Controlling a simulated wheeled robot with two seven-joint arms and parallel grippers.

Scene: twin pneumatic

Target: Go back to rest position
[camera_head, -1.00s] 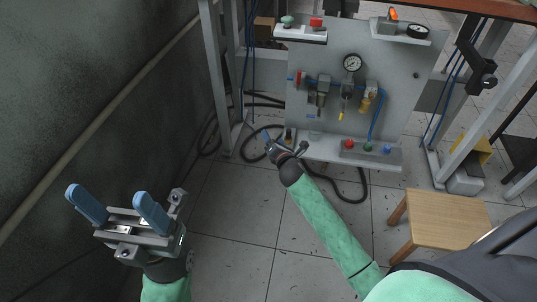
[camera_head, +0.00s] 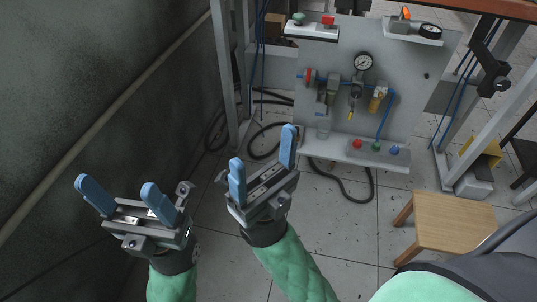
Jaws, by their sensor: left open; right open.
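My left gripper (camera_head: 122,203) is at the lower left with its two blue fingers apart and nothing between them. My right gripper (camera_head: 262,166) is beside it to the right, also with its blue fingers apart and empty. Both are raised in front of me, clear of the panel. The grey pneumatic panel (camera_head: 412,93) stands ahead, with a round gauge (camera_head: 364,62), a red-ended valve (camera_head: 309,76) and a yellow fitting (camera_head: 377,98). A lower shelf on it bears a red button (camera_head: 357,144), a green button (camera_head: 376,147) and a blue button (camera_head: 395,150).
A wooden stool (camera_head: 445,217) stands at the lower right. A dark wall (camera_head: 90,80) runs along the left. Black hoses (camera_head: 350,195) lie on the tiled floor under the panel. A grey frame post (camera_head: 222,70) stands left of the panel. A black clamp-like part (camera_head: 488,70) hangs at the right.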

